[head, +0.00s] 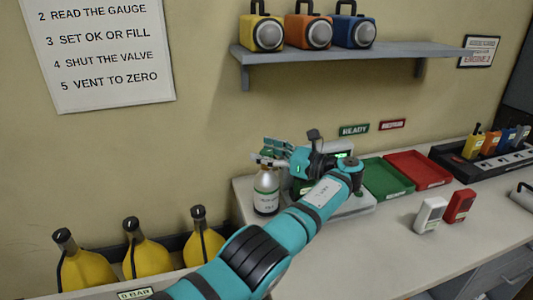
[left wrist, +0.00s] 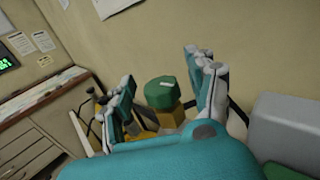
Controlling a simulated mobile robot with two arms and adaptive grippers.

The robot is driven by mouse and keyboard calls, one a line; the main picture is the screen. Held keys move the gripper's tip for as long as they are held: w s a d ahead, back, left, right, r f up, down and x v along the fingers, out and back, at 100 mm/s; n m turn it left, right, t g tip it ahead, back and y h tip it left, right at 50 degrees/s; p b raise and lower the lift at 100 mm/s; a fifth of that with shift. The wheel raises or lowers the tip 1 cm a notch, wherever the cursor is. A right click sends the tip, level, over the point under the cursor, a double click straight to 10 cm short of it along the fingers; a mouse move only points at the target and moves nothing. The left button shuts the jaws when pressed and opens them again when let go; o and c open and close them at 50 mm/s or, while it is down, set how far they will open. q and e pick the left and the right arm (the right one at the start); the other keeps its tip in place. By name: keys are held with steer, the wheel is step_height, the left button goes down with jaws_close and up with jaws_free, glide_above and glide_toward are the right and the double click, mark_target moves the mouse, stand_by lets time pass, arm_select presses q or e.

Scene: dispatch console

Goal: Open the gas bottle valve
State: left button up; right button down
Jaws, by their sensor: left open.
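A pale gas bottle (head: 266,192) with a green-and-white label stands upright on the counter, near its left end. Its top is largely hidden behind my left gripper (head: 268,152) in the head view. In the left wrist view, a green valve knob (left wrist: 161,93) sits on a brass-coloured body (left wrist: 170,115). The fingers of my left gripper (left wrist: 164,72) are open, one on each side of the knob. Gaps show between the knob and the fingers. My right gripper is in neither view.
A device is partly hidden behind my left arm. A green tray (head: 388,180) and a red tray (head: 418,168) lie to its right. A white box (head: 430,214) and a red box (head: 459,206) stand in front. Yellow cylinders (head: 147,257) stand lower left. A shelf (head: 350,52) hangs above.

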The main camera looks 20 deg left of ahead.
mark_target(262, 151)
arm_select(q)
step_height(262, 151, up, 10)
steer(key=shift+f, duration=0.1)
steer(key=shift+f, duration=0.1)
stand_by(0.4)
steer(key=shift+s+a+f+t, duration=0.25)
steer(key=shift+a+t, duration=0.2)
steer(key=shift+t, duration=0.25)
steer(key=s+d+f+m+t+h+p, duration=0.1)
steer(key=s+d+f+m+t+h, duration=0.35)
steer(key=s+t, duration=0.2)
steer(key=s+d+f+m+t+h+p, duration=0.1)
steer(key=s+d+f+m+t+h, duration=0.4)
steer(key=s, duration=0.3)
steer(key=shift+m+g, duration=0.25)
steer(key=shift+m, duration=0.1)
steer(key=x, duration=0.5)
steer(key=p+x, duration=0.1)
steer(key=x, duration=1.1)
steer(key=shift+a+r+p, duration=0.35)
steer(key=shift+a+p, duration=0.05)
